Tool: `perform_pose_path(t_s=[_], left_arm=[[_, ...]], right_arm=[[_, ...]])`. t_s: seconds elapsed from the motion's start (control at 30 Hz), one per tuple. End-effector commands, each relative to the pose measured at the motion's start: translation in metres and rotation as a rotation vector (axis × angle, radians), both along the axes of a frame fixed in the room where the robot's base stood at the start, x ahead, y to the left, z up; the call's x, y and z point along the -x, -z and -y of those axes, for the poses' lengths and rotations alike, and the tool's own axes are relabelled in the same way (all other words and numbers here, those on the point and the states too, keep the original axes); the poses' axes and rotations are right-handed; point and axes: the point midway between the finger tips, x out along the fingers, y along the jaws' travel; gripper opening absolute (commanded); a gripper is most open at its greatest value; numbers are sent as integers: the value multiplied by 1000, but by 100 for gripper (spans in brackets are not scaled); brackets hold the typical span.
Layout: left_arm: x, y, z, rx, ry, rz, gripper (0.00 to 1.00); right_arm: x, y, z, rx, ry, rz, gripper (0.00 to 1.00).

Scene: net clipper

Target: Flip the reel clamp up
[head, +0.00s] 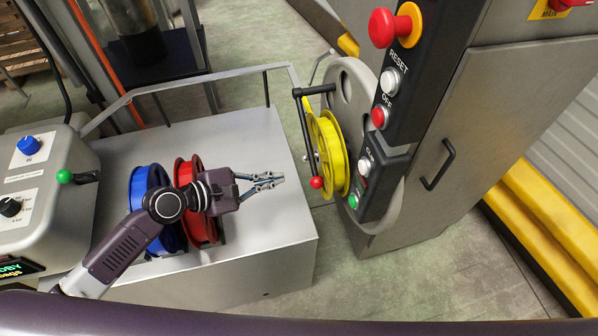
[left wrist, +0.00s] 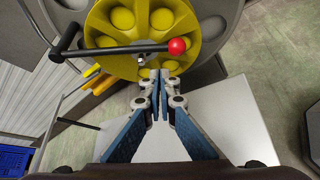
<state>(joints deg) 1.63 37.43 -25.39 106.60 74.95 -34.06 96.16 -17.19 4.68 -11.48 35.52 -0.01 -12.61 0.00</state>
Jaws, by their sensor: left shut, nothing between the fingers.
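The reel clamp is a black bar (head: 306,125) with a red ball (head: 317,183) at its end, in front of the yellow reel (head: 335,155) on the machine. In the head view the bar hangs down with the ball at its lower end. The left wrist view shows the red ball (left wrist: 177,46) just beyond and above my fingertips, with the bar across the yellow reel (left wrist: 150,20). My left gripper (head: 283,179) is shut and empty, pointing at the clamp, a short gap left of the ball. It also shows in the left wrist view (left wrist: 160,75). My right gripper is not in view.
A blue reel (head: 140,190) and a red reel (head: 208,230) stand on the grey table (head: 270,215) beneath my left arm. A metal rail (head: 200,78) runs behind. The machine panel (head: 385,110) with buttons rises right of the yellow reel.

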Motion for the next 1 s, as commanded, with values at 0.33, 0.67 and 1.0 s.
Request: perform_pose_path(t_s=[0.33,0.67,1.0], left_arm=[[-28,19,39,1,2,1,0],[-51,39,69,-1,0,1,0],[-53,42,73,-2,1,2,0]], right_arm=[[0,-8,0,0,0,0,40],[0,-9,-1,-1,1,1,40],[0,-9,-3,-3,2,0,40]])
